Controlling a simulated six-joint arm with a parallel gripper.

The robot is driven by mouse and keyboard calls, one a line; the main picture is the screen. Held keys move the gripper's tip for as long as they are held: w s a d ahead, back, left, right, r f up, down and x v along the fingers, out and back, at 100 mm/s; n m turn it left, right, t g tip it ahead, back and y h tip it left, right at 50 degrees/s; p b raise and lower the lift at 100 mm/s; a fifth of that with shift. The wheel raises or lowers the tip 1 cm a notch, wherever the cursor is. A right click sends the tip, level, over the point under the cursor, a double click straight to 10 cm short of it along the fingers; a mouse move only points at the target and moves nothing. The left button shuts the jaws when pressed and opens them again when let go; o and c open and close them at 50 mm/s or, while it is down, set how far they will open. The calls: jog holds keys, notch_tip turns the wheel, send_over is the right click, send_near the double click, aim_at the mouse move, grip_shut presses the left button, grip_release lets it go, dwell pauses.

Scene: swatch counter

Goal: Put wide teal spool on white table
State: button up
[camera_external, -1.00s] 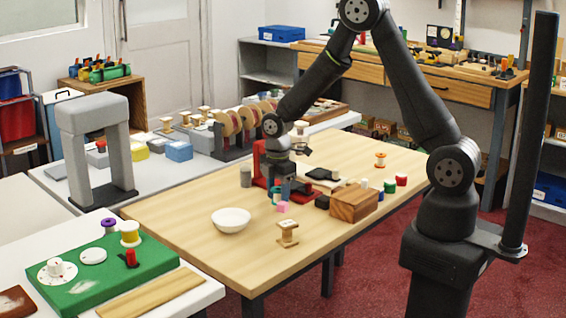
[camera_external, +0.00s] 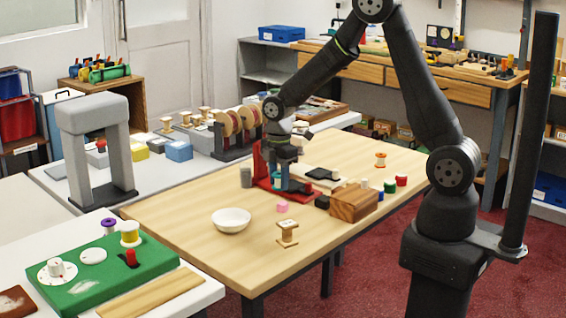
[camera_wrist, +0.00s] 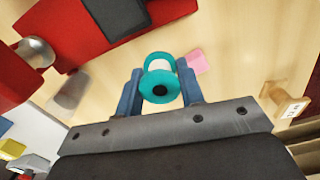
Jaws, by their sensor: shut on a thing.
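My gripper (camera_external: 282,180) is shut on the wide teal spool (camera_external: 276,180) and holds it above the wooden table, near a red stand. In the wrist view, the teal spool (camera_wrist: 160,87) sits between the two blue fingers, its round end with a dark hole facing the camera. Part of the spool is hidden by the fingers in the external view. A white table (camera_external: 205,292) is at the front left, with a green board on it. Another white surface (camera_external: 150,185) runs along the back left.
The wooden table (camera_external: 180,215) holds a white bowl (camera_external: 231,220), a pink block (camera_external: 282,207), a wooden spool (camera_external: 287,234), a wooden box (camera_external: 354,202) and a red stand (camera_external: 262,170). The green board (camera_external: 85,285) carries a purple spool, a yellow spool and knobs. A grey arch (camera_external: 95,150) stands at the back left.

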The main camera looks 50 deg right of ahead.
jog(key=s+d+r, duration=0.4)
jog(key=d+r, duration=0.2)
jog(key=d, duration=0.5)
jog(key=w+a+r+m, duration=0.2)
jog(key=w+a+m, duration=0.6)
jog(key=w+a, duration=0.45)
jog(key=w+d+r+m, duration=0.4)
jog(key=w+d+m, duration=0.4)
jog(key=w+d, duration=0.3)
notch_tip(320, 180, up, 4)
jog(key=s+d+r+m, duration=0.1)
jog(key=s+d, duration=0.4)
jog(key=d, duration=0.3)
jog(key=s+d+r, duration=0.1)
jog(key=s+d, duration=0.4)
jog(key=d, duration=0.2)
jog(key=s+d+f, duration=0.1)
jog(key=s+d, duration=0.3)
jog(key=s, duration=0.3)
jog(key=s+d+m, duration=0.1)
jog(key=s+d, duration=0.3)
jog(key=s, duration=0.4)
jog(key=s+d+f, duration=0.1)
jog(key=s+d, duration=0.3)
jog(key=s, duration=0.3)
send_over(348, 175)
notch_tip(348, 175, down, 16)
jog(key=shift+d+f, duration=0.1)
jog(key=shift+f, duration=2.05)
